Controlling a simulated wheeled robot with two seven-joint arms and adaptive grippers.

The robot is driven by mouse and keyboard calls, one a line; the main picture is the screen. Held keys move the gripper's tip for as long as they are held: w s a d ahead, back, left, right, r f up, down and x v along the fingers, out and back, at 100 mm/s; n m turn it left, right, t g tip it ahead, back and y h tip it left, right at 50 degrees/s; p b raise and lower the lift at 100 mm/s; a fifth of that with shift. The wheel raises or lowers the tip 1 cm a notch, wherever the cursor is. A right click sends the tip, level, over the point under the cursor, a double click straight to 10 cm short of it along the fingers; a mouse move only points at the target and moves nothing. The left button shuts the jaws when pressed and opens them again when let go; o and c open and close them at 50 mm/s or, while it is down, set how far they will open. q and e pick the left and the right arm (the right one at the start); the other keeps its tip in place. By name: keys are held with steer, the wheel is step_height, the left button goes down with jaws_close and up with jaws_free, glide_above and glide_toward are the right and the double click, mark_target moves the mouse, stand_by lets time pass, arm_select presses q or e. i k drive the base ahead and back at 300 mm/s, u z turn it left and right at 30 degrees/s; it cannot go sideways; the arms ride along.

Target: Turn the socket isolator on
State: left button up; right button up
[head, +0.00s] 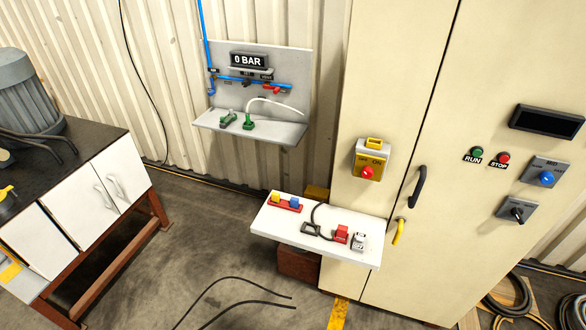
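A grey and yellow box with a red rotary knob (367,173) is fixed to the cream cabinet front, above the white shelf. It looks like the socket isolator (359,162). It has a yellow flap (374,143) at its top and small lettering beside the knob, of which "ON" can be read at right. The knob's exact position is too small to tell. Neither of my grippers is in view.
A white shelf (275,222) below holds a red block (342,234) with a black cable, a small grey item (359,242) and coloured blocks. The cream cabinet (440,120) has a dark handle (419,187) and buttons. Black cables (235,279) lie on the floor.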

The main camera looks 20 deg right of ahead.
mark_target(367, 172)
steer(key=u, duration=0.45)
steer(key=i, duration=1.6)
steer(key=z, duration=2.5)
